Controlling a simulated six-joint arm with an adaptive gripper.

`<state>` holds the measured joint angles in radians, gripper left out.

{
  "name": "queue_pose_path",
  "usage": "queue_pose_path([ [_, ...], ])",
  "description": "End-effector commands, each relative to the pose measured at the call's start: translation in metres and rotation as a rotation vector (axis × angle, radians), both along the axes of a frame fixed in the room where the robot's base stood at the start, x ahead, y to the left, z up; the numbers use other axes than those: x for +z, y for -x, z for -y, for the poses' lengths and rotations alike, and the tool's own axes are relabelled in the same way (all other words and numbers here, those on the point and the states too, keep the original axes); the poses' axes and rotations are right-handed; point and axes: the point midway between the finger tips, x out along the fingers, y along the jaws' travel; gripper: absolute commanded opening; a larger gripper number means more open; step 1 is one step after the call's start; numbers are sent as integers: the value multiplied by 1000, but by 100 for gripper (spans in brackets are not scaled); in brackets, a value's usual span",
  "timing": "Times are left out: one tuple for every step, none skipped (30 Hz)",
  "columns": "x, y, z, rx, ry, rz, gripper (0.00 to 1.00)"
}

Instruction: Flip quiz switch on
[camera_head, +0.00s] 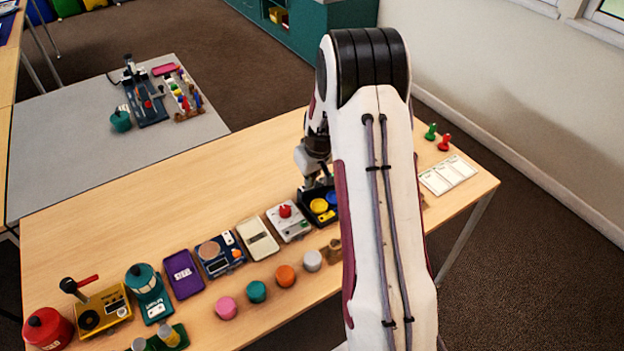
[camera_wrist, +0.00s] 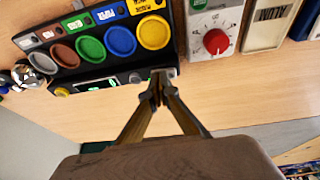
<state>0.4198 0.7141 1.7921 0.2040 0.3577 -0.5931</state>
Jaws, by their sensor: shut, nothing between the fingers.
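The quiz panel (camera_wrist: 107,70) is a black console with a row of coloured round pads: yellow, blue, green, brown and grey. A small lit display (camera_wrist: 97,84) and a small yellow knob sit along its near edge. My gripper (camera_wrist: 158,88) is shut and empty, its tips at the panel's near edge by the corner below the yellow pad. A small grey part shows behind the tips; the fingers partly cover it, and I cannot tell whether it is the switch, its position, or whether they touch. In the head view my arm hides much of the panel (camera_head: 306,203).
A white box with a red knob (camera_wrist: 217,42) stands close beside the panel, with a cream box (camera_wrist: 262,28) beyond it. Several coloured discs, including an orange one (camera_head: 285,275), lie along the front. Bare table (camera_head: 200,210) lies behind the row.

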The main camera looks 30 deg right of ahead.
Motion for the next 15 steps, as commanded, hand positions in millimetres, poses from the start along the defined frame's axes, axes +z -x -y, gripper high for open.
queue_pose_path([
  [1,0,-2,1,0,0,0],
  [1,0,-3,1,0,0,0],
  [1,0,-4,1,0,0,0],
  [1,0,-5,1,0,0,0],
  [1,0,-5,2,1,0,0],
  [2,0,-6,2,1,0,0],
  [2,0,-7,2,1,0,0],
  [2,0,-7,2,1,0,0],
  [2,0,-7,2,1,0,0],
  [2,0,-8,2,1,0,0],
  [2,0,-8,2,1,0,0],
  [2,0,-8,1,0,0,0],
  [2,0,-8,1,0,0,0],
  [2,0,-8,1,0,0,0],
  [2,0,-8,1,0,0,0],
])
